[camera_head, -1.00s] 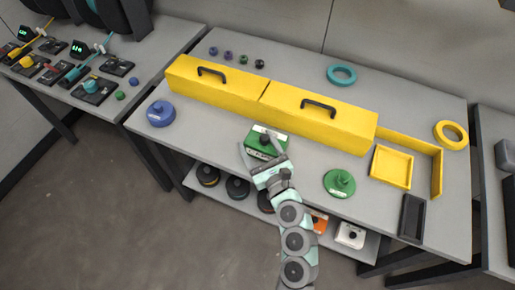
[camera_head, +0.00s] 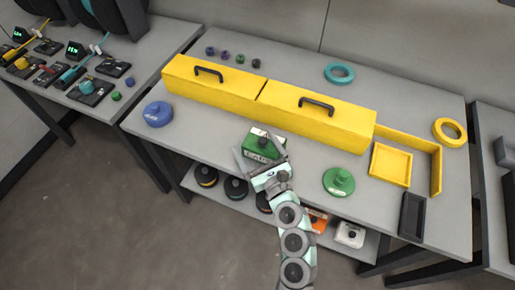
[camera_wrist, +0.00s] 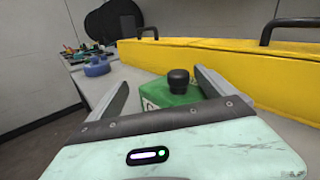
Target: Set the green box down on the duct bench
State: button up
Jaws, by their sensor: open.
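The green box (camera_head: 264,143) stands upright on the grey duct bench (camera_head: 215,149), in front of the long yellow duct. It has a black knob on top, clear in the wrist view, where the box (camera_wrist: 178,92) sits between the finger tips. My gripper (camera_head: 262,154) is open, with one finger on each side of the box and a gap showing beside it. The near lower part of the box is hidden by my gripper's body in the wrist view.
The yellow duct (camera_head: 318,122) with black handles runs behind the box. A blue round piece (camera_head: 158,114) stands to the left and a green round piece (camera_head: 339,182) to the right. A yellow tray (camera_head: 391,165) and black tray (camera_head: 412,216) lie farther right.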

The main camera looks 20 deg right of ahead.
jog(key=shift+s+r, duration=0.15)
jog(key=s+p, duration=0.2)
jog(key=s, duration=0.9)
jog(key=shift+s, duration=0.4)
